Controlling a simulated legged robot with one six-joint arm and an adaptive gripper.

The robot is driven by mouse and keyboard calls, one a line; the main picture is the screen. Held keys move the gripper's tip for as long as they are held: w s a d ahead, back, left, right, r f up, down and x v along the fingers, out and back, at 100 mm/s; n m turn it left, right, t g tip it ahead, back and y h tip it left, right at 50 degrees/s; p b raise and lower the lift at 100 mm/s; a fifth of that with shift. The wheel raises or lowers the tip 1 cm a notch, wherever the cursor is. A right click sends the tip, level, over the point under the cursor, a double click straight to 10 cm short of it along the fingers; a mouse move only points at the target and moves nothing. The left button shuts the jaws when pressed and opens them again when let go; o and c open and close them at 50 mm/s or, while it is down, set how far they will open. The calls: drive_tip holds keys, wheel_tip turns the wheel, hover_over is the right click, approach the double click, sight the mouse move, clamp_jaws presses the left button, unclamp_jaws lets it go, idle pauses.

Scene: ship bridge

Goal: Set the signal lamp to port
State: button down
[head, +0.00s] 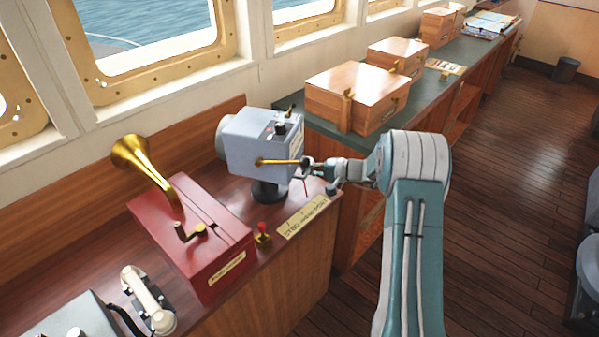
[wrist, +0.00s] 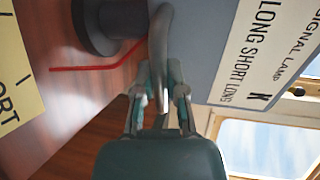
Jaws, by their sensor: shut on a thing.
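The signal lamp (head: 258,143) is a grey box on a round dark pedestal (head: 267,189). Its side label, reading "SIGNAL LAMP K LONG SHORT LONG", shows in the wrist view (wrist: 262,50). My gripper (head: 309,167) is at the lamp's right side. A thin red pointer (wrist: 95,67) reaches from the pedestal toward a yellow scale card (head: 304,217). "PORT" is partly readable on the card in the wrist view (wrist: 18,95); the pointer tip lies near a black tick.
A red box (head: 205,245) with a brass horn (head: 140,160) and a small red-knobbed switch (head: 263,233) stand left of the card. A telephone handset (head: 148,300) lies nearer. Wooden boxes (head: 357,95) stand on the green counter behind.

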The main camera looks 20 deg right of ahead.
drive_tip(key=shift+s+a+f, duration=0.1)
drive_tip(key=shift+f, duration=0.15)
drive_tip(key=c, duration=0.7)
unclamp_jaws()
drive_tip(key=shift+r, duration=0.1)
drive_tip(key=v, duration=1.2)
